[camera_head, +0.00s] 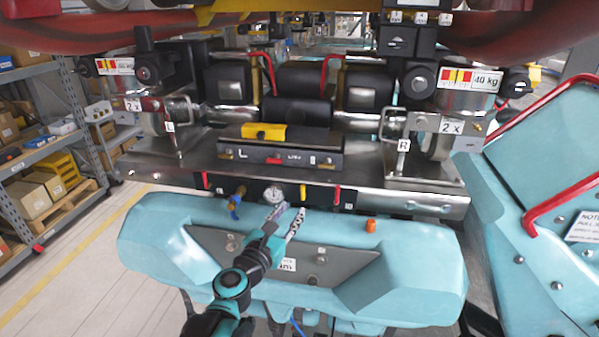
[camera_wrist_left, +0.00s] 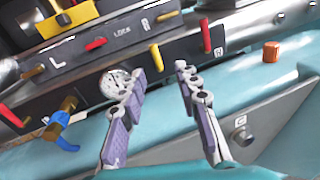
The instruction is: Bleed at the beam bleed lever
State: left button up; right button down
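The front beam carries a row of small controls. In the head view a yellow lever (camera_head: 303,192) sits right of a round gauge (camera_head: 273,194), and red levers (camera_head: 337,193) (camera_head: 204,179) flank them. A brass valve with a blue handle (camera_head: 234,210) hangs left of the gauge. I cannot read which one is the bleed lever. My left gripper (camera_head: 291,210) is open, just in front of the beam. In the left wrist view the yellow lever (camera_wrist_left: 157,58) appears between the open fingertips (camera_wrist_left: 159,72), with no visible contact. The left finger partly covers the gauge (camera_wrist_left: 112,82). My right gripper is not in view.
A turquoise bumper (camera_head: 420,270) lies below the beam, with an orange cap (camera_head: 371,226) on top. A yellow slide handle (camera_head: 264,131) sits on a box above. A turquoise panel with a red rail (camera_head: 560,206) stands at right. Shelves (camera_head: 45,70) and open floor are at left.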

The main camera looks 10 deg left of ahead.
aim_at(302, 191)
pick_arm(q)
jog(key=shift+w+a+r+n, duration=0.2)
jog(key=shift+w+r+n, duration=0.15)
jog(key=shift+n, duration=0.25)
jog(key=shift+w, duration=0.25)
jog(key=x, duration=0.7)
grip_shut()
